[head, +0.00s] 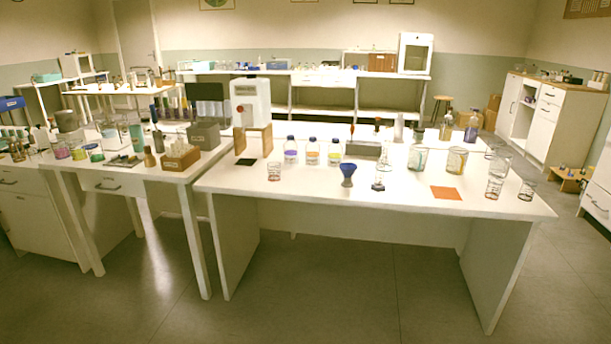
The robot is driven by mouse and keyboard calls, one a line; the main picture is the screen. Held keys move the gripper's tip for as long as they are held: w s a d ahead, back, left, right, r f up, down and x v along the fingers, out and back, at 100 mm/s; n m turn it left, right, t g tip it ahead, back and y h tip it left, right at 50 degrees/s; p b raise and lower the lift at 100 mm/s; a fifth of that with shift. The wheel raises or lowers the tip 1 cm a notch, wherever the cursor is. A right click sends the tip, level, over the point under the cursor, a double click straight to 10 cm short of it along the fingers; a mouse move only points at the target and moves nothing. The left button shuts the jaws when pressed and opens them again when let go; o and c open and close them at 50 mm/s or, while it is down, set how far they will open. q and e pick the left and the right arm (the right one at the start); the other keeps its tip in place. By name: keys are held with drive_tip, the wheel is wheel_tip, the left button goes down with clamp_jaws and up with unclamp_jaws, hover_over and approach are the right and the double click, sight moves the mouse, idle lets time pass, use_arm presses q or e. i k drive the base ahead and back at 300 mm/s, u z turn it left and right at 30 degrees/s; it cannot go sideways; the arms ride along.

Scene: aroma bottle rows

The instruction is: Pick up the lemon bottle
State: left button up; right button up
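Three small clear bottles with blue caps stand upright in a row near the middle of the white table (400,200). The left bottle (290,154) has purple contents and the middle bottle (312,155) orange. The right bottle (335,156) has yellow contents, which fits the lemon bottle; no label can be read at this size. Neither of my grippers is in view.
A dark blue cup (347,175) and a small glass (274,171) stand in front of the bottles. A white machine (250,103) is behind left. Several beakers (457,160) and an orange square (446,193) are to the right. The table's front edge is mostly clear.

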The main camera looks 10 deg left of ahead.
sight(334, 150)
drive_tip(key=u, duration=1.1)
drive_tip(key=i, duration=1.15)
drive_tip(key=z, duration=0.6)
drive_tip(key=i, duration=0.5)
drive_tip(key=z, duration=0.5)
